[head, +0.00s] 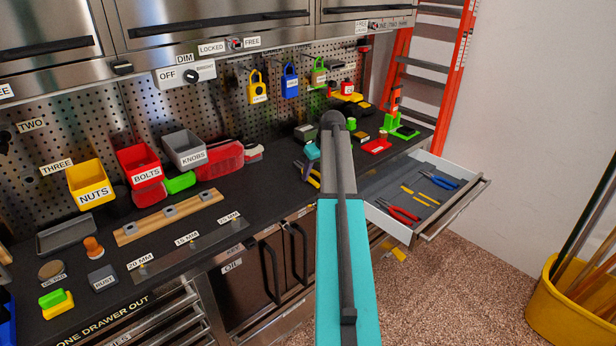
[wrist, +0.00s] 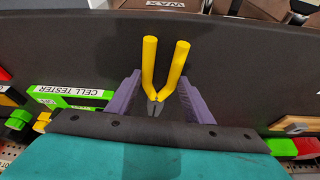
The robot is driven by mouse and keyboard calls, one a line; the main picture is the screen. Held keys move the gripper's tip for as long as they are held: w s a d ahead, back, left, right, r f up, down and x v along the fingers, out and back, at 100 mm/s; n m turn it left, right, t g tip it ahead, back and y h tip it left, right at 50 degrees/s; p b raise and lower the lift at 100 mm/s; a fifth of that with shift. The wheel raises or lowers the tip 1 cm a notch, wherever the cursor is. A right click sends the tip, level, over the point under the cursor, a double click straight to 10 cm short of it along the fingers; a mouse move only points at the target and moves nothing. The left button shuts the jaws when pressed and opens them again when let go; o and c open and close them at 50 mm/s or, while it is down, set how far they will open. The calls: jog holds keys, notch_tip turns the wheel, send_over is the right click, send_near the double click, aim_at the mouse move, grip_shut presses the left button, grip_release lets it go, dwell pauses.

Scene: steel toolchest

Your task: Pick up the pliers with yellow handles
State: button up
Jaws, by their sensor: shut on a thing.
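The pliers with yellow handles (wrist: 149,62) are between the two purple fingers of my gripper (wrist: 160,82) in the wrist view. Their handles point up in the picture, away from the wrist, and their dark jaws point back toward it. My gripper is shut on the pliers. In the head view a yellow bit of the pliers (head: 314,182) shows beside my gripper (head: 305,171), over the dark worktop's front edge. My teal and grey arm hides part of this spot. I cannot tell whether the pliers touch the worktop.
An open drawer (head: 412,234) at the right holds red-handled pliers (head: 403,214), blue-handled pliers (head: 440,180) and yellow-handled tools. A cell tester (wrist: 75,93) lies left of my gripper in the wrist view. A yellow bucket (head: 570,310) stands at far right.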

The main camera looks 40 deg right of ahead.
jog(key=shift+r, duration=0.25)
jog(key=shift+r+b, duration=0.7)
jog(key=shift+r, duration=0.75)
jog(key=shift+s+a+r, duration=0.1)
jog(key=shift+s+r, duration=0.05)
jog(key=shift+s, duration=0.05)
jog(key=s+a+r+b, duration=0.1)
jog(key=s+a+b, duration=0.2)
jog(key=s, duration=1.1)
jog(key=a, duration=0.3)
jog(key=shift+a+r, duration=0.25)
jog(key=shift+a, duration=0.1)
jog(key=shift+a, duration=0.1)
